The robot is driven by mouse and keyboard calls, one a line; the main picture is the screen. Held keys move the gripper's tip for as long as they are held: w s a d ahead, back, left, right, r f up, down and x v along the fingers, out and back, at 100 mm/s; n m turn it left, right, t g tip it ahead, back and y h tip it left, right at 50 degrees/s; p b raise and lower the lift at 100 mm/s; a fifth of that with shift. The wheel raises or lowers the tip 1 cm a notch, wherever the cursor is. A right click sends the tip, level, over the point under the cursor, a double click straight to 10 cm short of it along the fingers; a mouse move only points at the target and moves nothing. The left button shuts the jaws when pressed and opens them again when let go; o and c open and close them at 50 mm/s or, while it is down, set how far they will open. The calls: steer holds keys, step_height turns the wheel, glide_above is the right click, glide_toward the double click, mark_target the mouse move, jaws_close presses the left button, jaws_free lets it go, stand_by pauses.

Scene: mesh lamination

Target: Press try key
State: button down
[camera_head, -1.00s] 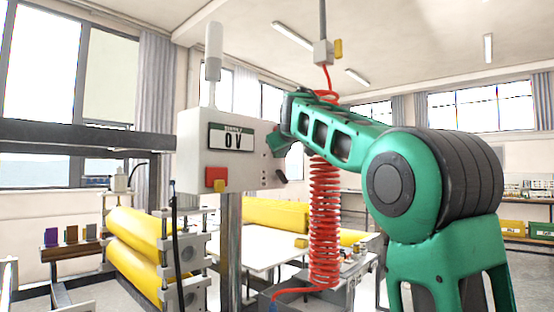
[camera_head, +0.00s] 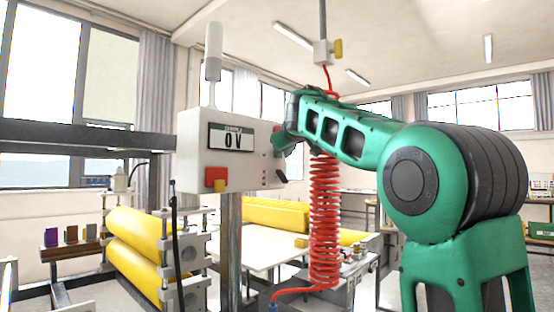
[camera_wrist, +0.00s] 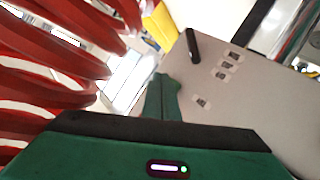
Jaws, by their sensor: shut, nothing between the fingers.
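The grey control box (camera_head: 205,158) stands on a metal post and its display (camera_head: 231,137) reads "0V". In the wrist view, its side panel (camera_wrist: 240,110) carries small keys with labels: a group (camera_wrist: 228,66) farther up and a single one (camera_wrist: 202,102) nearer my gripper. The labels are too small to read, so I cannot tell which is the try key. My gripper (camera_wrist: 165,82) is shut and empty, with its green fingers close to the panel, left of the single key. In the head view my gripper (camera_head: 281,143) is at the box's right side; contact cannot be told.
A black lever (camera_wrist: 193,46) sticks out of the panel. A red coiled hose (camera_head: 325,215) hangs close beside my arm and fills the left of the wrist view (camera_wrist: 50,70). Yellow rollers (camera_head: 135,240) stand at left.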

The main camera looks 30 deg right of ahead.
steer(key=shift+s+d, duration=0.3)
steer(key=shift+s, duration=0.5)
steer(key=shift+s+d, duration=0.25)
steer(key=shift+s, duration=0.55)
steer(key=shift+s+d, duration=0.3)
steer(key=shift+s, duration=0.5)
